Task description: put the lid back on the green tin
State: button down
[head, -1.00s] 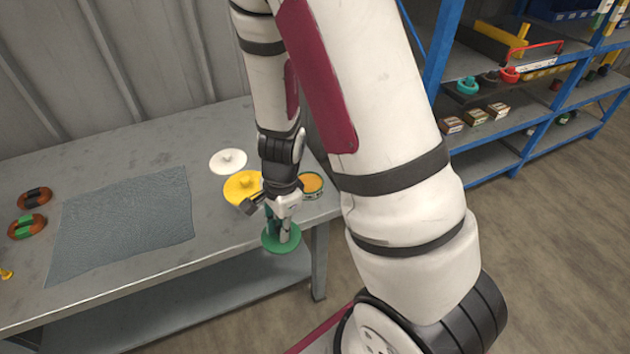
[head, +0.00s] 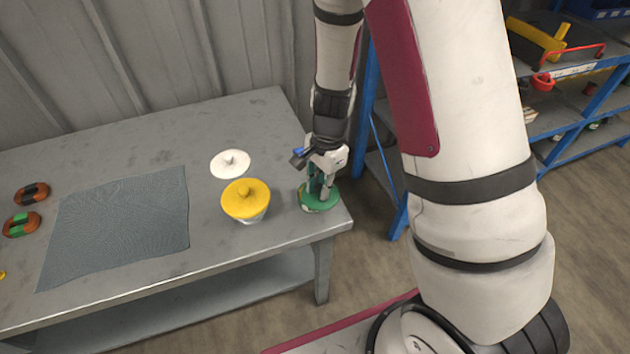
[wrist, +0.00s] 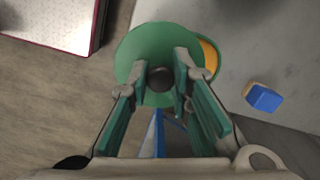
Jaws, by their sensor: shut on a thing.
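My gripper (head: 320,187) is shut on the knob of the green lid (head: 318,203) at the table's right front corner. In the wrist view, the gripper (wrist: 163,75) has its fingers on either side of the dark knob, and the green lid (wrist: 158,40) is held over the tin. The green tin shows there only as a strip with an orange inside (wrist: 209,58), past the lid's right edge, so the lid is off-centre in that view. The lid hides most of the tin; whether they touch I cannot tell.
A white tin with a yellow lid (head: 246,197) stands left of the gripper, with a white lid (head: 230,163) behind it. A small blue block (wrist: 264,98) lies near the tin. The grey mat (head: 120,225) is farther left. A blue shelf (head: 400,215) stands right.

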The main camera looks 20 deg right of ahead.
jog(key=w, duration=0.4)
jog(key=shift+w+f, duration=0.2)
jog(key=shift+w, duration=0.15)
jog(key=shift+f, duration=1.8)
jog(key=shift+w+f+b, duration=0.1)
jog(key=shift+f+b, duration=0.2)
jog(key=shift+f, duration=0.1)
jog(key=c, duration=1.5)
grip_release()
jog(key=shift+o, duration=0.2)
